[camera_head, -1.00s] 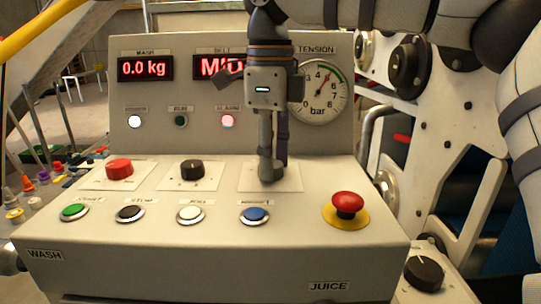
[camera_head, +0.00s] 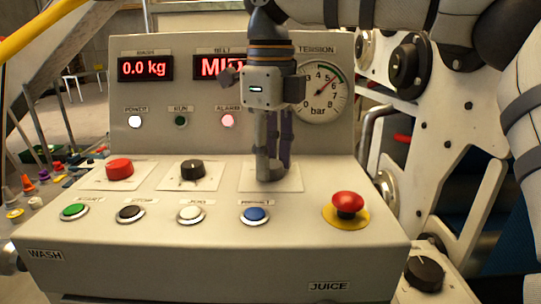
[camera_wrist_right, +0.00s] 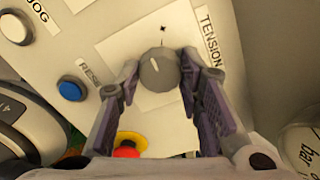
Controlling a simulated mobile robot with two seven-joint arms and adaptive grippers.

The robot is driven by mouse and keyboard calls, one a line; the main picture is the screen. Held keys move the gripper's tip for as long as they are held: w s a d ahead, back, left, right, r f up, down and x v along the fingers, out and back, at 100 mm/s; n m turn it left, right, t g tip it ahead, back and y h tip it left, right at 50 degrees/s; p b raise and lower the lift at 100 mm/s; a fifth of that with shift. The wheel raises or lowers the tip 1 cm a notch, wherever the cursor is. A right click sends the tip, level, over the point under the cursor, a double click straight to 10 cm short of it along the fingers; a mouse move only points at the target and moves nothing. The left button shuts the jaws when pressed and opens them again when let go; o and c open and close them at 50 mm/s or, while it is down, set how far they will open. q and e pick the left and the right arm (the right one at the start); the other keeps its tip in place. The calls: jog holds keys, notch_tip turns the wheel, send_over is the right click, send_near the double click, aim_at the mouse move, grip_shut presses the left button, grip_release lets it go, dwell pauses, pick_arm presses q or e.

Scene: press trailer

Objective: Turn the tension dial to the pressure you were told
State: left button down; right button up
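The tension dial (camera_wrist_right: 159,70) is a round grey knob with a white pointer line, on a pale square plate under the TENSION label in the right wrist view. My right gripper (camera_wrist_right: 159,68) has its two fingers on opposite sides of the knob, shut on it. In the head view my right gripper (camera_head: 272,172) points down at the plate (camera_head: 291,177) and hides the dial. The round tension gauge (camera_head: 318,94), marked in bar, has a red needle pointing to the upper right, near 5 to 6. My left gripper is not in view.
The panel holds a red knob (camera_head: 119,168), a black knob (camera_head: 192,169), and green, black, white and blue buttons. A red emergency stop (camera_head: 347,203) sits right of the dial. The displays read 0.0 kg and a partly hidden MID. The alarm lamp (camera_head: 227,121) glows pinkish.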

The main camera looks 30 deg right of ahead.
aim_at(271, 163)
jog(key=o, duration=0.4)
notch_tip(271, 163, up, 12)
jog(key=shift+r, duration=0.1)
dwell(0.5)
